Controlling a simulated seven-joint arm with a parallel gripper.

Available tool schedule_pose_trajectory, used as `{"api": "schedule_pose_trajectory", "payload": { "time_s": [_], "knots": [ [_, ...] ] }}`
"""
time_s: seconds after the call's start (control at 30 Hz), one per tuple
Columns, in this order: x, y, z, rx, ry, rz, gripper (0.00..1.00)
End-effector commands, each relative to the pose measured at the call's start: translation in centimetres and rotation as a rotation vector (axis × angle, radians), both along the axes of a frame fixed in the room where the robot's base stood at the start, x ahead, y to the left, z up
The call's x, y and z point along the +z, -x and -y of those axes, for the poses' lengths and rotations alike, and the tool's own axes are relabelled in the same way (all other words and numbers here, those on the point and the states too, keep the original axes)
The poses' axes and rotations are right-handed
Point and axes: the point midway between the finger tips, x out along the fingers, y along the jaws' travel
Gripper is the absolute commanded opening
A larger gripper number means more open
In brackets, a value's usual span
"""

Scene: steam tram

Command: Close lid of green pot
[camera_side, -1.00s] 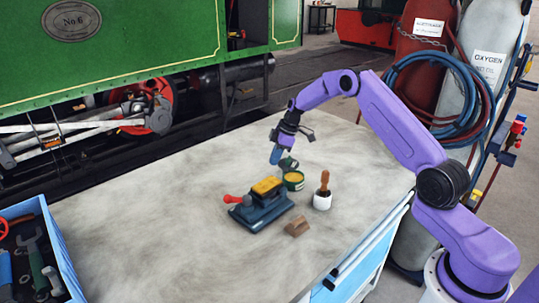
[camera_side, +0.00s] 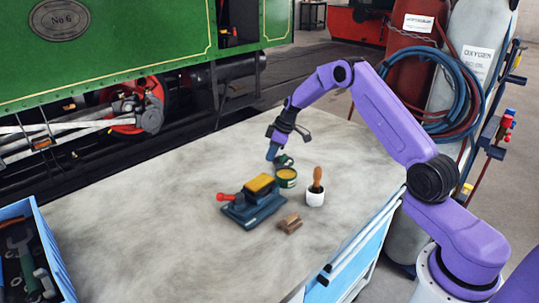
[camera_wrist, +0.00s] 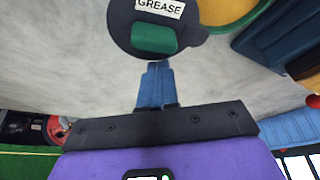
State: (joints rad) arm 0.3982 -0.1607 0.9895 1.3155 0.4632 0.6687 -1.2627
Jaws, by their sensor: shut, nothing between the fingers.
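The green pot (camera_side: 287,182) stands on the table, filled with something yellow. Its lid (camera_side: 284,160) is open, tilted back on the far side of the pot. In the wrist view the lid (camera_wrist: 122,27) is a dark disc with a green knob and a "GREASE" label. A bit of the pot's green rim (camera_wrist: 262,10) shows at the top of that view. My gripper (camera_side: 271,156) is shut and empty, pointing down beside the lid, on its left. In the wrist view the blue fingertips (camera_wrist: 158,66) are just below the knob; I cannot tell whether they touch it.
A white cup (camera_side: 315,198) with a brown-handled tool stands right of the pot. A dark blue fixture (camera_side: 250,213) with a red handle and yellow top lies in front, beside a brown block (camera_side: 290,223). A blue tool crate (camera_side: 48,240) is far left.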

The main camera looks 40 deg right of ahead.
Motion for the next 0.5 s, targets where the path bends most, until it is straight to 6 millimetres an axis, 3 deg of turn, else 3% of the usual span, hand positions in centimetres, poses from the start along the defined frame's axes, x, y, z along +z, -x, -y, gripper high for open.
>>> {"api": "schedule_pose_trajectory", "payload": {
  "time_s": [0.5],
  "knots": [
    [0.0, 1.4, 1.9, -0.488, 0.001, -0.001, 0.0]
  ]
}}
